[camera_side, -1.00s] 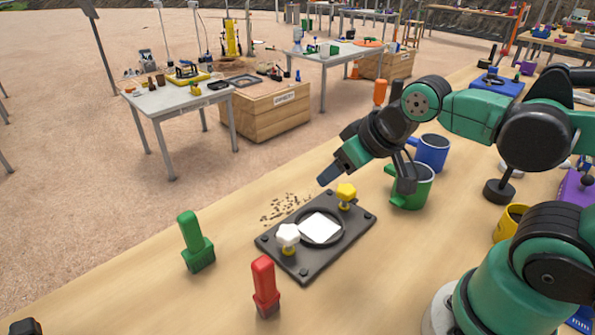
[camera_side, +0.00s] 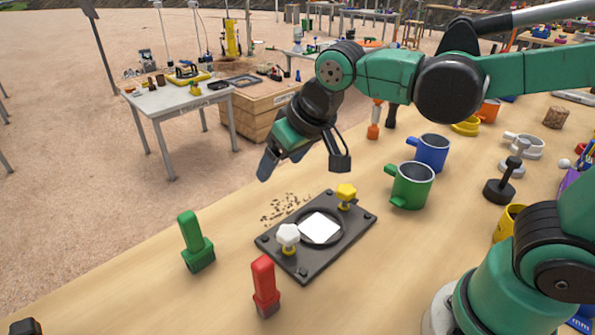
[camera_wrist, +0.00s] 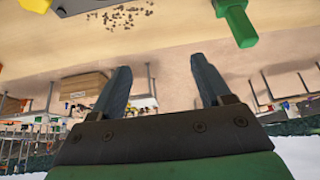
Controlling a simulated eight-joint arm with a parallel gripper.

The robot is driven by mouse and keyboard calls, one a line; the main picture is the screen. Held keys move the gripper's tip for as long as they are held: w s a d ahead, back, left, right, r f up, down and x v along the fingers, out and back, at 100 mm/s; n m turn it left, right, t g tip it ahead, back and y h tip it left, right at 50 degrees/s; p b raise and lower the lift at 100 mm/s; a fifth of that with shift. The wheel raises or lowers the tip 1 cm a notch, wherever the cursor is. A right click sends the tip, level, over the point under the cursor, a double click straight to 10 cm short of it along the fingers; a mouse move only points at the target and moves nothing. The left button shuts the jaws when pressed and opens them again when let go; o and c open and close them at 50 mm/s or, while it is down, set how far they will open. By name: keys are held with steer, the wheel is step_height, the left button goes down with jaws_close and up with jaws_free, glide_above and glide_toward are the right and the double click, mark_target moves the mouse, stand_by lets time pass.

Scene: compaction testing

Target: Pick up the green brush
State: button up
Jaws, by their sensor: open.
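The green brush (camera_side: 195,242) stands upright on the wooden table, left of the black plate, with its handle up. In the wrist view the green brush (camera_wrist: 236,20) shows at the top right, cut off by the frame edge, beyond the fingertips. My gripper (camera_side: 268,168) is in the air above the far edge of the table, up and to the right of the brush and well apart from it. In the wrist view my gripper (camera_wrist: 163,78) has its two fingers spread with nothing between them.
A red brush (camera_side: 264,287) stands in front of the black plate (camera_side: 306,262), which carries a white knob (camera_side: 288,238) and a yellow knob (camera_side: 346,194). Dark crumbs (camera_side: 283,207) lie behind the plate. Green (camera_side: 411,187) and blue (camera_side: 431,152) mugs stand to the right.

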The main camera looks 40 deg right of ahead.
mark_target(187, 216)
steer(key=shift+g, duration=0.6)
steer(key=w+a+f, duration=0.1)
steer(key=a, duration=0.3)
steer(key=w+a+f, duration=0.1)
steer(key=w+a, duration=0.1)
steer(key=a, duration=0.2)
steer(key=w+a+f, duration=0.1)
steer(key=w+a, duration=0.1)
steer(key=a, duration=0.3)
steer(key=shift+w+f, duration=0.2)
steer(key=shift+f, duration=0.2)
steer(key=shift+w+a+f, duration=0.1)
steer(key=shift+f, duration=0.15)
steer(key=shift+x, duration=2.6)
jaws_close()
